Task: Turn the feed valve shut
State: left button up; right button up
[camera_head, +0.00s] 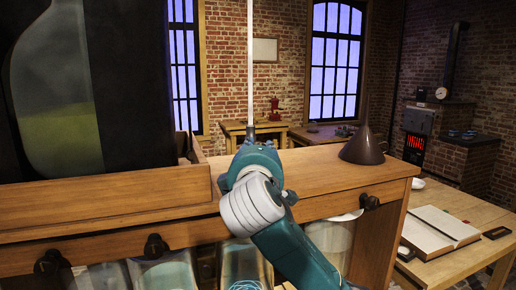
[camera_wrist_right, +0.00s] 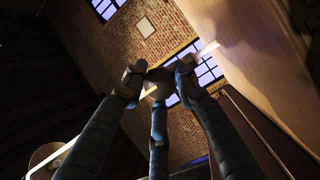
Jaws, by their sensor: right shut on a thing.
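My right gripper (camera_head: 250,150) is raised over the wooden shelf, and its arm crosses the shelf's front. It is shut on a thin pale rod (camera_head: 250,70), which stands upright above it. Dark knobs, perhaps valves, sit along the shelf front: one at the left (camera_head: 52,262), one near the middle (camera_head: 155,246) and one at the right (camera_head: 369,201). I cannot tell which is the feed valve. My left gripper is out of view.
A large glass bottle (camera_head: 60,120) with greenish liquid stands in a wooden-edged tray (camera_head: 110,200) at the left. A dark funnel (camera_head: 363,147) sits on the shelf's right end. Glass jars (camera_head: 165,272) stand below.

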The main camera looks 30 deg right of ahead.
jog(key=shift+f, duration=0.2)
dwell(0.3)
jog(key=o, duration=1.1)
jog(key=shift+o, duration=0.2)
jog(key=shift+d+r, duration=0.1)
jog(key=shift+d, duration=0.05)
jog(key=shift+s, duration=0.1)
jog(key=shift+s+a, duration=0.2)
jog(key=shift+a, duration=0.1)
jog(key=v, duration=1.1)
jog(key=shift+s, duration=0.2)
